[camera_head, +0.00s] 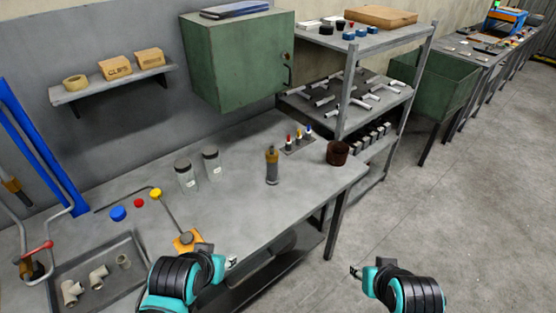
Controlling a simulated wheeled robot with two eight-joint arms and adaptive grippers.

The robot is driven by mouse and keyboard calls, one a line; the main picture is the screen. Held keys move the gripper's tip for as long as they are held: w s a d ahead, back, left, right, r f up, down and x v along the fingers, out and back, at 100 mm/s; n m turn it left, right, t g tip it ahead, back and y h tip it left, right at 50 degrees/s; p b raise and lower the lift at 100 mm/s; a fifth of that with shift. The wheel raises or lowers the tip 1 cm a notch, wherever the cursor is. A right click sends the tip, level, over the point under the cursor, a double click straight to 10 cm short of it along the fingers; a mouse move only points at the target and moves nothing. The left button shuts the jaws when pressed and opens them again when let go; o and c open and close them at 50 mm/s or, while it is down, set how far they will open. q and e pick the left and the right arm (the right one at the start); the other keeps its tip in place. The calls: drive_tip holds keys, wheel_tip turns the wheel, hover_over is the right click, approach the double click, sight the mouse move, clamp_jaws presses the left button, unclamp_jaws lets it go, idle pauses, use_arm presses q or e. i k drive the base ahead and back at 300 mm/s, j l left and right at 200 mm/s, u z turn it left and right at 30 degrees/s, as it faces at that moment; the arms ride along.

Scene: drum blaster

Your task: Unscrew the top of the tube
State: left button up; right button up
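A dark grey upright cylinder with a brownish-orange top (271,165) stands on the grey workbench (235,190), near its right part; it looks like the tube. My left gripper (231,262) is at the bench's front edge, below and left of the tube and apart from it. My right gripper (355,271) is out over the floor, right of the bench and well away from the tube. Both grippers are small and partly hidden by their black and teal wrists, so their finger opening is unclear.
Two grey jars (186,175) stand left of the tube. Small coloured-tip items (299,138) and a brown cup (337,152) are behind and right of it. A tray of pipe fittings (98,275) and an orange-based tool (187,239) lie left. The bench before the tube is clear.

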sight(272, 178)
drive_tip(key=i+l+u, duration=0.25)
drive_tip(key=l+u, duration=0.25)
drive_tip(key=l, duration=0.7)
drive_tip(key=l+u, duration=0.45)
drive_tip(key=l, duration=0.75)
drive_tip(key=i, duration=0.05)
